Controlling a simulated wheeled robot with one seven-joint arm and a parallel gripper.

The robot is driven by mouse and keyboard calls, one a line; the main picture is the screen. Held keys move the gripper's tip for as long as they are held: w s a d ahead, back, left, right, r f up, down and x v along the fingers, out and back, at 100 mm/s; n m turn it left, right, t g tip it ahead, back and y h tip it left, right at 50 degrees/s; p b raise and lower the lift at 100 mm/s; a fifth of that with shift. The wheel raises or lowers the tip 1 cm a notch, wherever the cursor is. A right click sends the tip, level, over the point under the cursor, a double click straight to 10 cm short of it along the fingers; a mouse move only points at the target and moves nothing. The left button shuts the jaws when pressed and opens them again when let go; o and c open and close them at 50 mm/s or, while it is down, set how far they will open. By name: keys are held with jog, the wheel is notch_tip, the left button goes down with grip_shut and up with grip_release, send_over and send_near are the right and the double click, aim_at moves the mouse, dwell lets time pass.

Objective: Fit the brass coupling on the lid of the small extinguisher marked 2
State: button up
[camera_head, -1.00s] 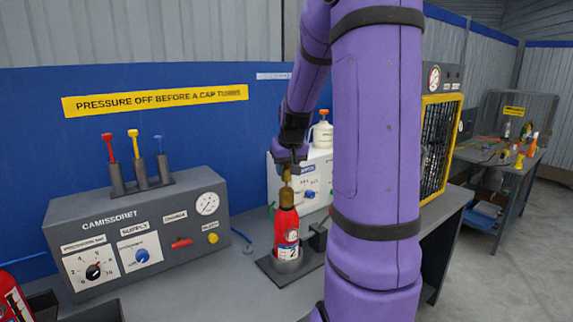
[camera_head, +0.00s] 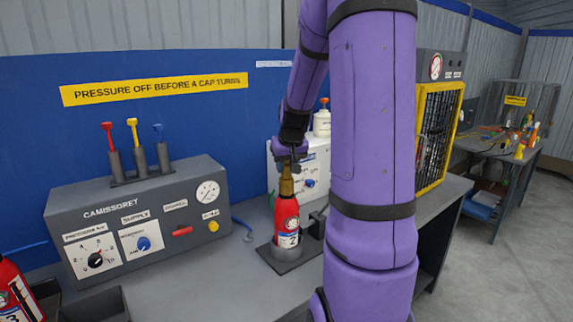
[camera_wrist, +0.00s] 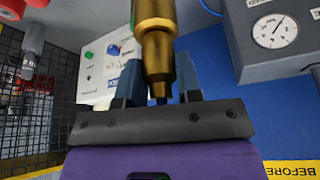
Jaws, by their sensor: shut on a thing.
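My gripper (camera_head: 288,163) is shut on the brass coupling (camera_head: 286,182) and holds it upright. In the wrist view the coupling (camera_wrist: 155,40) stands between the two jaws (camera_wrist: 158,88). The small red extinguisher marked 2 (camera_head: 287,218) stands upright in a grey holder (camera_head: 285,256) on the bench. The coupling is directly above the extinguisher's top, and their outlines meet in the head view. I cannot tell whether the coupling is seated on the lid, which is hidden behind the coupling.
The grey control panel (camera_head: 142,215) stands left of the extinguisher, with a gauge and knobs. A white box (camera_head: 312,160) stands behind it. Another red extinguisher (camera_head: 14,292) and a dark tray (camera_head: 96,306) are at the lower left. Bare bench (camera_head: 200,290) lies in front.

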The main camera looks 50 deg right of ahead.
jog(key=o, duration=1.1)
jog(key=shift+c, duration=0.2)
jog(key=v, duration=1)
jog(key=shift+r, duration=0.4)
jog(key=shift+a, duration=0.1)
jog(key=s+a+n, duration=0.2)
jog(key=s+a, duration=0.3)
jog(key=a, duration=0.4)
jog(key=s+a+r+n+y, duration=0.1)
jog(key=s+a, duration=0.4)
jog(key=a, duration=0.5)
jog(key=s+a+r+n+t+y, duration=0.1)
jog(key=s+a+n, duration=0.2)
jog(key=a, duration=0.6)
jog(key=shift+s+a+r, duration=0.15)
jog(key=shift+s+a, duration=0.2)
jog(key=shift+s, duration=0.8)
